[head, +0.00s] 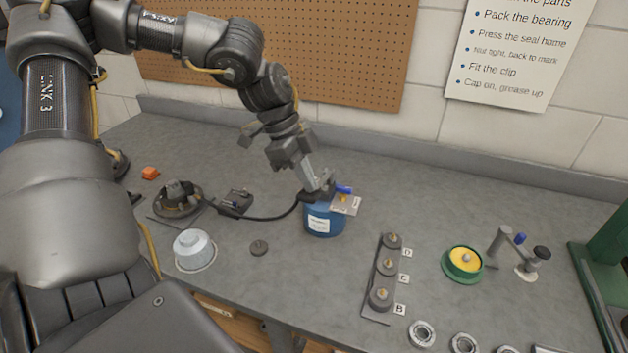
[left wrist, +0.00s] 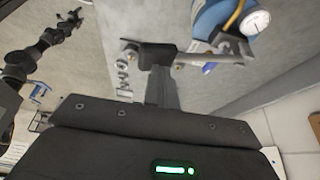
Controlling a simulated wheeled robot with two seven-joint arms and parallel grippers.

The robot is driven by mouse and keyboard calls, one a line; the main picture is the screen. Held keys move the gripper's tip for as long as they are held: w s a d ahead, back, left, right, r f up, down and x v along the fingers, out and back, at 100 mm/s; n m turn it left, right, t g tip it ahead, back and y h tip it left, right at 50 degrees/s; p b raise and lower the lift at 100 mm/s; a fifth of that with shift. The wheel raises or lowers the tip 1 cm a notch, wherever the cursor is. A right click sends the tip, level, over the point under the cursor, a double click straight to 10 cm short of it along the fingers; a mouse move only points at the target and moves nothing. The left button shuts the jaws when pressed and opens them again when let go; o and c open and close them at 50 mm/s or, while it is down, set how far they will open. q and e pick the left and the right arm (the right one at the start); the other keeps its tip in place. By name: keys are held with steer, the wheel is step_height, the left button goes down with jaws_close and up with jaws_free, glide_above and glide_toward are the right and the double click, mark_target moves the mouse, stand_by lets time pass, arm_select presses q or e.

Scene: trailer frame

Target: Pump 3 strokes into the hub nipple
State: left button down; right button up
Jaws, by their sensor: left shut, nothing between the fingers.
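A blue grease pump bucket (head: 322,222) with a white label stands on the bench in the head view. A lever with a blue grip (head: 344,189) and a pale plate sit on its top. My left gripper (head: 321,190) is shut and empty at the pump's top, by the lever. The left wrist view shows the gripper (left wrist: 158,62) beside a metal bar, with the blue pump (left wrist: 212,20) and its gauge (left wrist: 257,22) beyond. Whether fingers touch the lever is unclear. A black hose (head: 270,217) runs left toward a dark hub (head: 178,197); the nipple is too small to make out. My right gripper is out of view.
A rack of lettered parts (head: 375,310), a green-rimmed yellow tub (head: 463,262) and a small stand (head: 506,243) are right. Bearings line the front edge.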

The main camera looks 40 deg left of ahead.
mark_target(302, 192)
arm_select(q)
steer(key=shift+f, duration=0.1)
steer(key=shift+s+d+f+b, duration=0.1)
steer(key=shift+s+f+b, duration=0.1)
steer(key=shift+f+b, duration=0.35)
steer(key=shift+s+f+b, duration=0.15)
steer(key=shift+f+b, duration=0.4)
steer(key=shift+s+f+b, duration=0.15)
steer(key=shift+f+b, duration=1)
steer(key=shift+f, duration=0.05)
